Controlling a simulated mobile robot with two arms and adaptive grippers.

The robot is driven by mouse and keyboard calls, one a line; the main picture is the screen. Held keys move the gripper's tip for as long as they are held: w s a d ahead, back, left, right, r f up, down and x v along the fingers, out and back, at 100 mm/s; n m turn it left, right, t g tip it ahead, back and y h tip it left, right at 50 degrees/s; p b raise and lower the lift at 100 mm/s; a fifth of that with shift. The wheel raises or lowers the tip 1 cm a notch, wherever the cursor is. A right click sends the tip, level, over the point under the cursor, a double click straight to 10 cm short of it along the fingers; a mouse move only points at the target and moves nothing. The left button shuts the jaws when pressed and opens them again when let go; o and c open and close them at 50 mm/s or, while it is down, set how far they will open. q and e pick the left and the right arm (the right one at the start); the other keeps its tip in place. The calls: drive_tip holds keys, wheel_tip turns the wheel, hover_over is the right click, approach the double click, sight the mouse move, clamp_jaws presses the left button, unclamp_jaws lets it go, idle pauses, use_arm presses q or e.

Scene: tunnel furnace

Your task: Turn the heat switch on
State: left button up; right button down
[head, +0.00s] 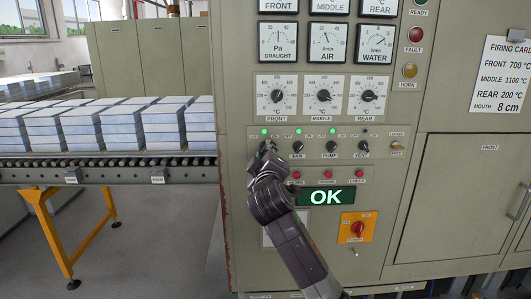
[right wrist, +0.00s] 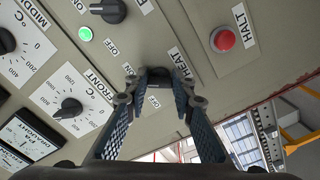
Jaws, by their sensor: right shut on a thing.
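The heat switch (right wrist: 157,74) is a small dark rotary knob at the left end of the switch row on the furnace panel. Its HEAT label shows beside the fingertips in the right wrist view. My right gripper (head: 267,149) reaches up to the panel and is shut on this knob. The fingers hide most of the knob, so its exact angle cannot be told. A green lamp (head: 264,131) above it is lit in the head view. My left gripper is not in view.
The fan (head: 298,147), pump (head: 330,147) and vent (head: 362,147) switches stand to the right. Fan and pump lamps are green; the vent lamp is dark. A display (head: 325,196) reads OK. A red HALT button (right wrist: 222,40) is close to the gripper. A brick-loaded roller conveyor (head: 110,170) is left.

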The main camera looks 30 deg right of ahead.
drive_tip(key=shift+f, duration=0.15)
drive_tip(key=c, duration=1.6)
unclamp_jaws()
drive_tip(key=v, duration=1.2)
drive_tip(key=shift+s+d, duration=0.1)
